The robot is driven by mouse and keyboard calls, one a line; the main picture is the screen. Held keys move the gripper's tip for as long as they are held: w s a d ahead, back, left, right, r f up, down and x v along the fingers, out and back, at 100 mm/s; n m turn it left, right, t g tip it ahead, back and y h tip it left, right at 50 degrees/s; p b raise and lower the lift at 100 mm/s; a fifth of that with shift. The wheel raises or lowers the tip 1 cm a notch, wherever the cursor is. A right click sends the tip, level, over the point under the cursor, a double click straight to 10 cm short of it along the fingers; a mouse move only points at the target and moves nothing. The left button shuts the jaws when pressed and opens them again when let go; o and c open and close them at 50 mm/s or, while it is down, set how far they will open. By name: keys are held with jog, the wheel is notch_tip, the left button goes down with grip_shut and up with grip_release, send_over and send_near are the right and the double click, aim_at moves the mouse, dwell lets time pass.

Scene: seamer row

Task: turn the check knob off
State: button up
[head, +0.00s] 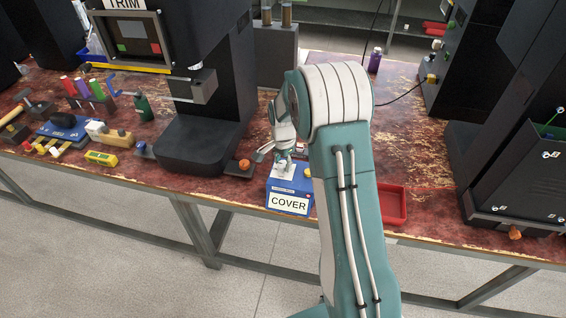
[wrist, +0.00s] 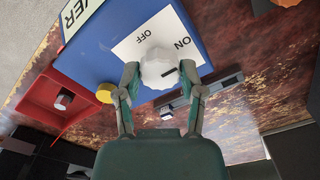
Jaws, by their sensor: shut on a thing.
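A blue box (head: 290,186) with a COVER label stands near the front edge of the table. In the wrist view the blue box (wrist: 105,52) has a white plate (wrist: 127,48) on top, marked ON and OFF. A white knob (wrist: 155,60) with a dark pointer mark sits on this plate. The mark lies on the right side of the knob, below the word ON, not at OFF. My gripper (wrist: 160,74) is shut on the knob, one finger on each side. In the head view my gripper (head: 284,163) is over the box top and hides the knob. No CHECK label shows.
A red tray (head: 403,207) is right of the box, behind my arm. A yellow button (wrist: 104,93) is on the box side. A black machine (head: 190,145) and an orange knob (head: 244,164) are at left. Tools and small parts lie farther left.

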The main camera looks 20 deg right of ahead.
jog(key=shift+w+n, duration=0.1)
jog(key=shift+n, duration=0.3)
jog(key=n, duration=0.3)
jog(key=shift+n, duration=0.4)
jog(key=n, duration=0.4)
jog(key=shift+n, duration=0.3)
jog(key=n, duration=0.4)
jog(key=shift+n, duration=2.2)
jog(key=o, duration=1.1)
jog(key=shift+o, duration=0.2)
